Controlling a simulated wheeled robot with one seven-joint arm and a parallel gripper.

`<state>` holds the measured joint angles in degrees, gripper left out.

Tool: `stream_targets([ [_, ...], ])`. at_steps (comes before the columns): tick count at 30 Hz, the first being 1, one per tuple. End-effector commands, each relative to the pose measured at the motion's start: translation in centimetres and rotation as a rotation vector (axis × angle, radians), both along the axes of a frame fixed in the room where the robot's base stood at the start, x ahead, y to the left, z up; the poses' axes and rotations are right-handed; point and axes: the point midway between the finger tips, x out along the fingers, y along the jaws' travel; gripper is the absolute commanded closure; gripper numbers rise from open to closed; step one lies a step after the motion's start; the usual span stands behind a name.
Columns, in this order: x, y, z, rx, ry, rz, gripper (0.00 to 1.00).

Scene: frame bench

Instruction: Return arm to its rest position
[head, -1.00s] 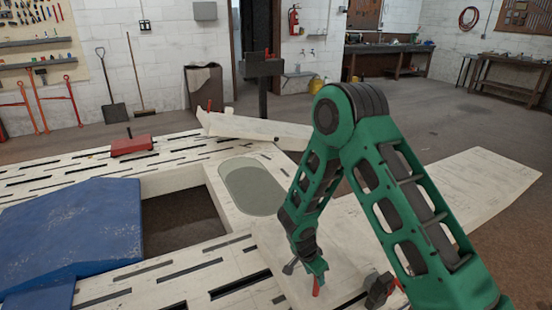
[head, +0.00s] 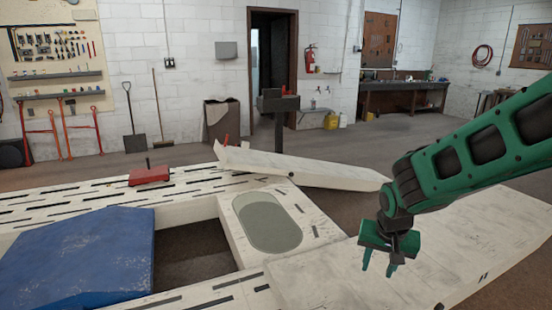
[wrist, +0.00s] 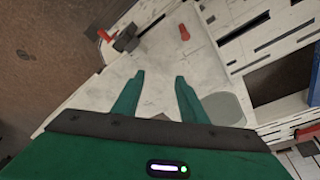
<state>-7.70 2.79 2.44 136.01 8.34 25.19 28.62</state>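My gripper (head: 379,268) hangs from the green arm at the right in the head view, above the pale board at the bench's near right. Its two fingers point down and stand apart with nothing between them. In the wrist view the two green fingertips (wrist: 159,78) are also apart and empty, over the pale bench top. A red-handled item (wrist: 184,33) and a dark clamp (wrist: 125,40) with a red handle lie beyond the fingertips in the wrist view.
The slotted white bench (head: 60,218) has a large opening and a blue pad (head: 80,255) at left. A long pale beam (head: 300,168) lies across its back, with a red tool (head: 150,175) farther left. Open floor (head: 420,140) lies behind the bench.

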Motion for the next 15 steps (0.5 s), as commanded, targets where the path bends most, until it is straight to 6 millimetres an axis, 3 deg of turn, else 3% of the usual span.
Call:
stream_targets([
  [6,-4.0,-1.8,5.0,-0.012,-0.040,0.159,0.61],
  [15,-9.7,-3.1,9.3,-0.050,-0.095,0.372,0.61],
])
